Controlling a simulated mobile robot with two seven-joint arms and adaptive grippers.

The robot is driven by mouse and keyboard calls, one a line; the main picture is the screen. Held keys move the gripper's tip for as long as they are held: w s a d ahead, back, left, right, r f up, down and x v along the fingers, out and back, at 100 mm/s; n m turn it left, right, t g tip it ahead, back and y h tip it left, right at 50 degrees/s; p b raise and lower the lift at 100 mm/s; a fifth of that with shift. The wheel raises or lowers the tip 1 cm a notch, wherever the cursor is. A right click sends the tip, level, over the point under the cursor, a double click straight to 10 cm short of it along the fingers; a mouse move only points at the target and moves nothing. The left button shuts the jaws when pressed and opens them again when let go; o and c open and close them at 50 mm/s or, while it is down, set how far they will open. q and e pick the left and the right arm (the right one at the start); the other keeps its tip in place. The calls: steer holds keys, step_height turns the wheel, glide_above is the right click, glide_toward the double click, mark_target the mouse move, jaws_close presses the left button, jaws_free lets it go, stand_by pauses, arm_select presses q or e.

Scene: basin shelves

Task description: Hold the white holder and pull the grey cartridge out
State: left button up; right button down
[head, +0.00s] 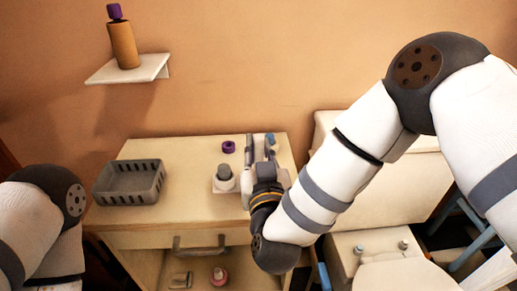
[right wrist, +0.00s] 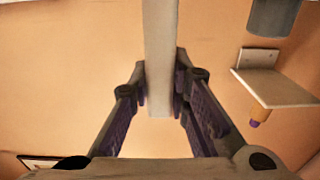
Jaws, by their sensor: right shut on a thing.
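A grey cartridge (head: 224,171) stands upright in a small white ring-like holder (head: 225,186) on the cabinet top, left of my right gripper. My right gripper (right wrist: 159,95) is shut on a pale upright bar (right wrist: 160,40), one finger on each side; it appears to be part of the white holder. A grey cylinder (right wrist: 276,14) at the upper right of the wrist view looks like the cartridge, apart from the fingers. In the head view my right gripper (head: 262,160) partly hides what it holds. My left arm shows at the lower left; its gripper is out of view.
A grey basket (head: 130,197) stands left on the cabinet (head: 190,210). A purple ring (head: 228,147) lies behind the holder. A wall shelf (head: 130,70) bears a brown cylinder (head: 123,45). A toilet stands at the right.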

steer(key=shift+w+d+f+b, duration=0.15)
steer(key=shift+w+f+b, duration=0.6)
steer(key=shift+w+f, duration=0.75)
arm_select(q)
steer(key=shift+s+f+g, duration=0.3)
steer(key=shift+s+f, duration=0.55)
steer(key=shift+f, duration=0.1)
arm_select(e)
steer(key=shift+w+r, duration=0.1)
steer(key=shift+w, duration=0.1)
steer(key=shift+f, duration=0.6)
steer(key=c, duration=2.1)
jaws_free()
jaws_close()
arm_select(q)
steer(key=shift+o, duration=0.6)
arm_select(e)
steer(key=shift+s+f, duration=0.1)
steer(key=shift+f, duration=0.2)
